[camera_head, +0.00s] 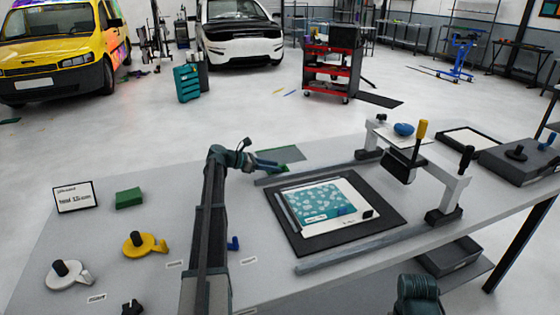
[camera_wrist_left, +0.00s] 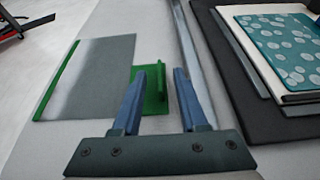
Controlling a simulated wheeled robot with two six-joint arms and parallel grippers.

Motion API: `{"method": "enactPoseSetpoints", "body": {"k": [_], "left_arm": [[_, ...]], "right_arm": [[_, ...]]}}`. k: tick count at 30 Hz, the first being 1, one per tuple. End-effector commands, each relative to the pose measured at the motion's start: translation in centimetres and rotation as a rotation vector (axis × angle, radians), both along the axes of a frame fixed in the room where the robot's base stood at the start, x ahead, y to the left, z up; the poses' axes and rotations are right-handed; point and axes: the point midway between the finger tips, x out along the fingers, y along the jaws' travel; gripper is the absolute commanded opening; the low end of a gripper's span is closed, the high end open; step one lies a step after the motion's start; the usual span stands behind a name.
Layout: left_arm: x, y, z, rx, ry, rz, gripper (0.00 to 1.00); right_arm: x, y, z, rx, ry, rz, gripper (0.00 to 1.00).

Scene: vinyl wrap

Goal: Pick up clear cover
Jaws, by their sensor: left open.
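The clear cover (camera_wrist_left: 88,80) looks like a flat, grey, see-through sheet with a green left edge, and it lies on the table. It also shows in the head view (camera_head: 283,154), just beyond my left gripper (camera_head: 281,169). A green tab with an upright fin (camera_wrist_left: 163,85) sits at its near right corner. In the left wrist view my left gripper (camera_wrist_left: 167,72) is open, its two blue fingers on either side of the fin. I cannot tell whether they touch it. My right gripper is not in view.
A dark mat (camera_head: 382,208) holds a white board with a teal patterned sheet (camera_head: 320,201), between two grey rails (camera_head: 365,246). A gantry (camera_head: 452,190) stands on the right. A green block (camera_head: 129,198) and a yellow round tool (camera_head: 140,245) lie on the left.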

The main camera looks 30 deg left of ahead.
Motion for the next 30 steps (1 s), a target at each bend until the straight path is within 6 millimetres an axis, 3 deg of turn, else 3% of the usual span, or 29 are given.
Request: {"method": "enactPoseSetpoints", "body": {"k": [4,11,19,30], "left_arm": [[1.5,-1.3,-1.0,0.001,-0.001,-0.003,0.42],[1.7,-1.4,-0.9,0.001,-0.001,0.0,0.42],[1.7,-1.4,-0.9,0.001,-0.001,0.0,0.0],[1.7,-1.4,-0.9,0.001,-0.001,0.0,0.0]], "right_arm": [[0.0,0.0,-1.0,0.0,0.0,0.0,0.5],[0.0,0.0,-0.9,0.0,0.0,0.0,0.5],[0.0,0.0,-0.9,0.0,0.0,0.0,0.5],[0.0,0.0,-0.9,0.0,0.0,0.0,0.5]]}}
